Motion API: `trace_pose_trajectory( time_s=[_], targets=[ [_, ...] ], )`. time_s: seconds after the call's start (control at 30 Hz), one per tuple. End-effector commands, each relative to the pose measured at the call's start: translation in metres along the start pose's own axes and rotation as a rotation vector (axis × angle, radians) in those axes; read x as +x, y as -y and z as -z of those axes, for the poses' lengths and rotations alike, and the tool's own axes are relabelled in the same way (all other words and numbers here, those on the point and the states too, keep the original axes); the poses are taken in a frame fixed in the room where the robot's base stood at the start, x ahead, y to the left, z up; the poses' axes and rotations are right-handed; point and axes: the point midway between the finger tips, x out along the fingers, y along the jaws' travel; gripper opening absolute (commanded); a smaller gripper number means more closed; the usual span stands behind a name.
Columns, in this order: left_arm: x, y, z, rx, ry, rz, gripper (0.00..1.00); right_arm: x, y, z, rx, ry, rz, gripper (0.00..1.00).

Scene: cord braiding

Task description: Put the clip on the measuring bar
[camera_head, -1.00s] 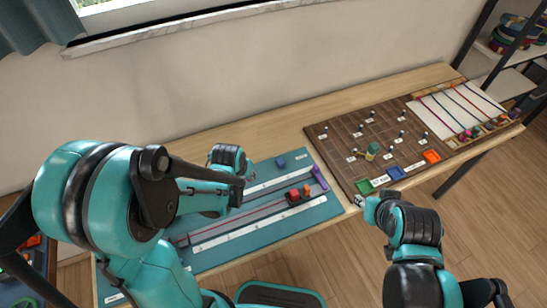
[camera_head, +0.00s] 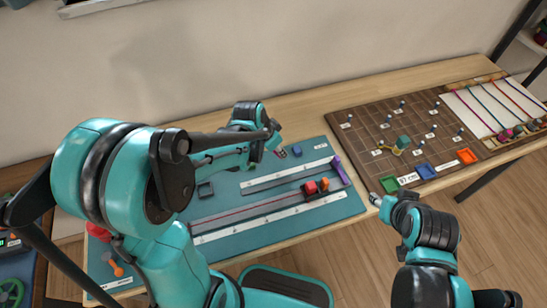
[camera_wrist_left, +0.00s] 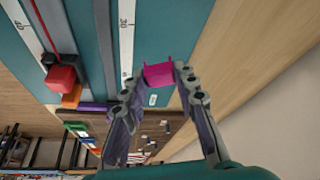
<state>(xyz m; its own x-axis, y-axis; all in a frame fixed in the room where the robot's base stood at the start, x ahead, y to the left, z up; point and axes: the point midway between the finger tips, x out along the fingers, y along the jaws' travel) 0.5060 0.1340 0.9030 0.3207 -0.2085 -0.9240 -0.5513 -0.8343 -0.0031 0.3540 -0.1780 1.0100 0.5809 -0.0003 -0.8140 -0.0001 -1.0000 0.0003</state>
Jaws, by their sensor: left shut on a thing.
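The magenta clip (camera_wrist_left: 158,74) is between the fingertips of my left gripper (camera_wrist_left: 160,76), which is shut on it. In the head view my left gripper (camera_head: 277,150) is at the far side of the teal mat, with a bit of the pink clip (camera_head: 282,153) showing. The measuring bar, a pale strip with a scale (camera_head: 290,177), lies on the mat nearer than the clip. Its 30 mark shows in the wrist view (camera_wrist_left: 125,40), left of the clip; the clip appears apart from it. My right gripper (camera_head: 378,199) is by the brown board's near edge; its fingers are too small to judge.
A blue block (camera_head: 296,150) sits close beside the left gripper. A second scale strip (camera_head: 270,218) has a red cord, a red block (camera_head: 311,187) and a purple bar (camera_head: 340,170) near it. A brown pegboard (camera_head: 360,150) lies to the right. The table behind the mat is clear.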

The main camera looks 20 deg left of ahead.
Motion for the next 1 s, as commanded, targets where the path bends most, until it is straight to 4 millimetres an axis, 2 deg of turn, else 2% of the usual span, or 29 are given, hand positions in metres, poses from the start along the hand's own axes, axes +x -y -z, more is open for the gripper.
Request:
trace_pose_trajectory(
  time_s=[0.1,0.2,0.33,0.53,0.93,0.97,1.0],
  targets=[
    [0.011,0.017,-0.004,-0.003,-0.001,0.000,0.17,0.007,0.000,-0.005,0.000,0.000,0.000,0.40],
    [0.014,0.023,-0.005,-0.002,0.000,0.000,0.17,0.008,0.000,-0.005,0.000,0.000,0.000,0.40],
    [0.023,0.024,-0.009,-0.001,0.000,-0.001,0.17,0.012,0.000,-0.009,0.000,0.000,0.000,0.40],
    [0.051,0.024,-0.020,-0.001,0.000,0.000,0.17,0.025,0.000,-0.018,0.000,0.000,0.000,0.40],
    [0.055,0.024,-0.022,-0.001,0.000,0.000,0.17,0.028,0.000,-0.020,0.000,0.000,0.000,0.40],
    [0.054,0.024,-0.022,-0.001,0.000,0.000,0.36,0.027,0.000,-0.019,0.000,0.000,0.000,0.40],
    [0.053,0.024,-0.021,-0.001,0.000,0.000,0.47,0.026,0.000,-0.019,0.000,0.000,0.000,0.40]
  ],
)
